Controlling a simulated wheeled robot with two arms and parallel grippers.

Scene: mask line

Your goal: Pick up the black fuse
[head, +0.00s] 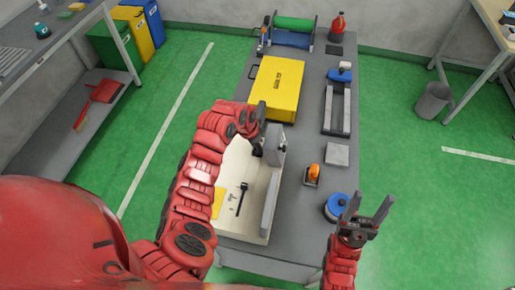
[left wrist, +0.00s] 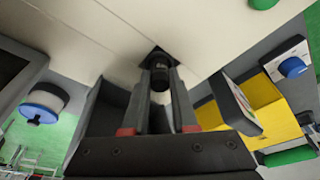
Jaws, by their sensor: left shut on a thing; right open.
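The black fuse (left wrist: 161,76) shows in the left wrist view as a dark cylinder between the fingertips, against a cream surface. A black square piece lies right at its tip; I cannot tell whether they are joined. My left gripper (left wrist: 160,92) is shut on the fuse. In the head view my left gripper (head: 259,143) is at the far end of the cream open box (head: 233,165), beside a grey block; the fuse cannot be made out clearly there. My right gripper (head: 369,207) is open and empty, right of the table's near end.
The grey table (head: 309,95) carries a yellow case (head: 277,88), an orange-topped item (head: 313,173), a blue spool (head: 337,207), a grey tray (head: 337,108) and a green roll (head: 294,23). A black T-shaped piece (head: 242,197) lies in the cream box.

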